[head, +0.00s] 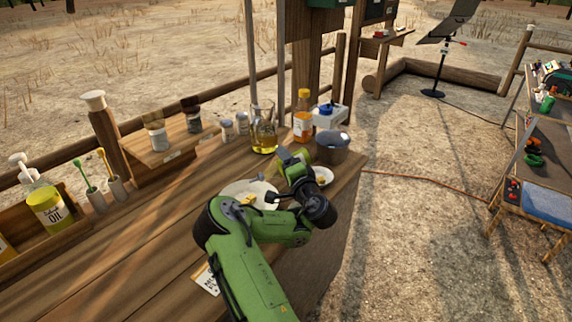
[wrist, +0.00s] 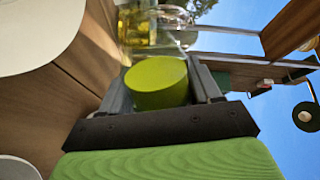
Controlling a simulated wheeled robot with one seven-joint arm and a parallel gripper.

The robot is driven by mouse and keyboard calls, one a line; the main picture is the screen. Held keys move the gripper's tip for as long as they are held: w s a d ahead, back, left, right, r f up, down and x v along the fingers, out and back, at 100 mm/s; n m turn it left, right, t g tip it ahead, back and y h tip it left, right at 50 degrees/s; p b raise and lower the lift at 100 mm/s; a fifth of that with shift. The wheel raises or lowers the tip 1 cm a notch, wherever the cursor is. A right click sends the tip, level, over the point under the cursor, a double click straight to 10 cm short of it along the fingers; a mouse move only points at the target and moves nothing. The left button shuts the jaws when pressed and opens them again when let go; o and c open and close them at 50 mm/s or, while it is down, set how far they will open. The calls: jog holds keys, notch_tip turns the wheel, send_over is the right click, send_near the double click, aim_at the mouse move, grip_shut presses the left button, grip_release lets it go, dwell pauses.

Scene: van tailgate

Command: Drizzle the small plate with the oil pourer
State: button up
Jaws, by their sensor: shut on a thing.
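My gripper (head: 290,160) reaches over the far right end of the wooden table. In the wrist view its jaws (wrist: 160,88) are shut on a yellow-green, round-ended thing, which looks like the oil pourer (wrist: 157,83); clear glass shows just beyond it. In the head view my arm hides most of it. A small pale plate (head: 322,176) lies right of my wrist, near the table's right edge, partly covered by my arm. A larger white plate (head: 246,192) lies left of my wrist, partly hidden; a pale plate also fills the upper left of the wrist view (wrist: 30,30).
A glass vessel with yellow liquid (head: 264,138), an orange-labelled bottle (head: 302,118) and a dark bowl (head: 332,147) stand close behind my gripper. The front left tabletop is clear.

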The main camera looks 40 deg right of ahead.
jog(key=shift+a+b, duration=0.3)
jog(key=shift+a, duration=0.05)
jog(key=shift+s, duration=0.1)
jog(key=shift+d, duration=0.15)
jog(key=shift+s+d+b, duration=0.3)
jog(key=shift+d+b, duration=0.05)
jog(key=shift+b, duration=0.05)
jog(key=shift+w+d+p, duration=0.35)
jog(key=shift+w+p, duration=0.1)
jog(key=shift+p, duration=0.2)
jog(key=shift+a+b, duration=0.35)
jog(key=shift+b, duration=0.25)
